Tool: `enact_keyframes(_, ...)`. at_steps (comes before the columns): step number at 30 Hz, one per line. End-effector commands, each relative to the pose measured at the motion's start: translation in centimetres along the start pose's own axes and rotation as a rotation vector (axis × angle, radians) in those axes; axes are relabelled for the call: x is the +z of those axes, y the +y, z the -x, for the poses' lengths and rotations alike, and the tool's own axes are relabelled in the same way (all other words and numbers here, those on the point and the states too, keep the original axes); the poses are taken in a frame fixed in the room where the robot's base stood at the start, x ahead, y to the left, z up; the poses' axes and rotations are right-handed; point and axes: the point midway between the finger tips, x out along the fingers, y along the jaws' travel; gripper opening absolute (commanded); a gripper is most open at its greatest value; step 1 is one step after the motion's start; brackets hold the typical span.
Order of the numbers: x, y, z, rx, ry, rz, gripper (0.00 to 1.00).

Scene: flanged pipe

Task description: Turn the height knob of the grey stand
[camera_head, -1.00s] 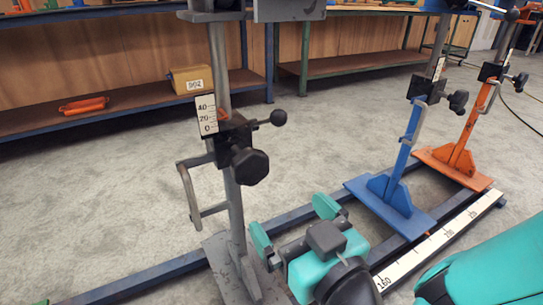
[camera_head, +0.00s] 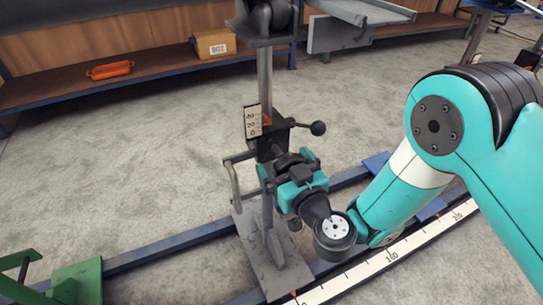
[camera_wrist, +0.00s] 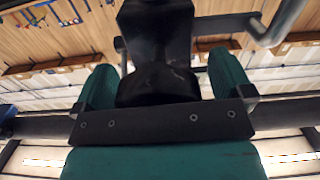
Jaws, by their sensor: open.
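The grey stand (camera_head: 265,88) is upright on its flat base, with a black clamp block (camera_head: 272,140) and a small white scale (camera_head: 253,121) with a red pointer on its post. A black ball-ended lever (camera_head: 317,128) sticks out to the right. My gripper (camera_head: 287,164) is in front of the block at the height knob, hiding most of it in the head view. In the wrist view the dark knob (camera_wrist: 157,84) lies between the two teal fingers of my gripper (camera_wrist: 163,80). The jaws are open; whether either finger touches the knob is unclear.
A grey bent handle (camera_head: 233,180) is left of the post. A blue rail (camera_head: 170,246) and a white ruler strip (camera_head: 350,283) run along the floor. A green stand (camera_head: 78,280) is at lower left. A shelf (camera_head: 150,65) with a box (camera_head: 214,44) is behind.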

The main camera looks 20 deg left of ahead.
Motion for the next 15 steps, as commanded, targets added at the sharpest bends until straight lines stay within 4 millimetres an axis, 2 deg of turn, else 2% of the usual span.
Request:
enact_keyframes(6, -0.23, 0.27, 0.08, 0.004, 0.003, 0.002, 0.98)
enact_keyframes(8, -0.2, 0.28, 0.09, 0.004, 0.003, 0.003, 0.87)
enact_keyframes(13, -0.16, 0.24, 0.08, 0.004, 0.002, 0.002, 0.49)
enact_keyframes(15, -0.13, 0.23, 0.08, 0.004, 0.002, 0.001, 0.49)
